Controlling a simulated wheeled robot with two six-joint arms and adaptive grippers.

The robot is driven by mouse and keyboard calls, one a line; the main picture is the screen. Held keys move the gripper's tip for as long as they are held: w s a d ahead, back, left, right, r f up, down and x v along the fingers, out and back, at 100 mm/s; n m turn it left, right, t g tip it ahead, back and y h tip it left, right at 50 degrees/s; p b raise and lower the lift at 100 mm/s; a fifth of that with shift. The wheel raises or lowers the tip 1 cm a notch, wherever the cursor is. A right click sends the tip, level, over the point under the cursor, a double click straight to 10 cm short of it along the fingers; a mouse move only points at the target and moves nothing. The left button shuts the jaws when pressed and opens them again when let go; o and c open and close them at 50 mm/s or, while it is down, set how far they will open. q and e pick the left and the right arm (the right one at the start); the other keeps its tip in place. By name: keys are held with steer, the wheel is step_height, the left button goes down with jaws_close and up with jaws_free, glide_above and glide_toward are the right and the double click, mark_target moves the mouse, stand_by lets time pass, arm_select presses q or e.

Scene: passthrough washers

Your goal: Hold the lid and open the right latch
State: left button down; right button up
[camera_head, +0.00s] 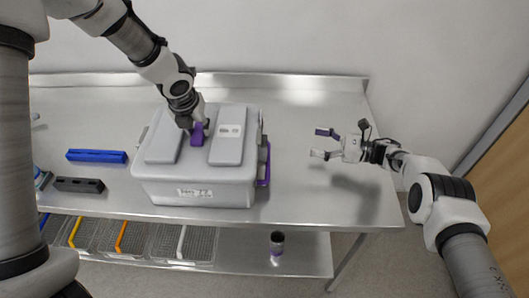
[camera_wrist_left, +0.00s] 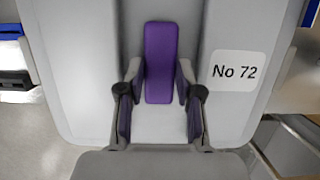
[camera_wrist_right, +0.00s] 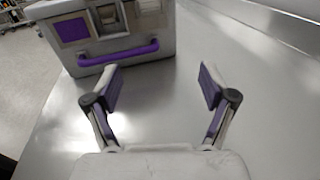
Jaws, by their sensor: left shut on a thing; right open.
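A grey box (camera_head: 215,197) with a grey lid (camera_head: 228,150) stands on the metal table. The lid has two raised panels and a purple handle (camera_head: 197,135) between them. My left gripper (camera_head: 199,124) is shut on this handle from above; the handle also shows between its fingers in the left wrist view (camera_wrist_left: 159,60). A purple latch bar (camera_head: 264,165) is on the box's right side; it spans that side low down in the right wrist view (camera_wrist_right: 118,53). My right gripper (camera_head: 324,143) is open and empty, right of the box and apart from it, its fingers pointing toward it.
The metal table (camera_head: 300,195) is clear between the box and my right gripper. A blue block (camera_head: 97,156) and a dark block (camera_head: 78,185) lie left of the box. Wire baskets (camera_head: 140,238) and a small jar (camera_head: 277,243) are on the lower shelf. A wall stands behind.

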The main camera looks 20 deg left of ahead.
mark_target(264, 152)
steer(key=s+a+n+g, duration=0.1)
steer(key=s, duration=0.1)
steer(key=s+a+n+g, duration=0.1)
steer(key=s+g, duration=0.1)
steer(key=s+a+n+g, duration=0.1)
steer(key=s, duration=0.1)
steer(key=shift+a+f+n+g, duration=0.1)
steer(key=shift+a+n+g, duration=0.1)
steer(key=shift+n+g, duration=0.15)
steer(key=x, duration=1.1)
steer(key=shift+w+f, duration=0.1)
steer(key=shift+f, duration=0.1)
jaws_close()
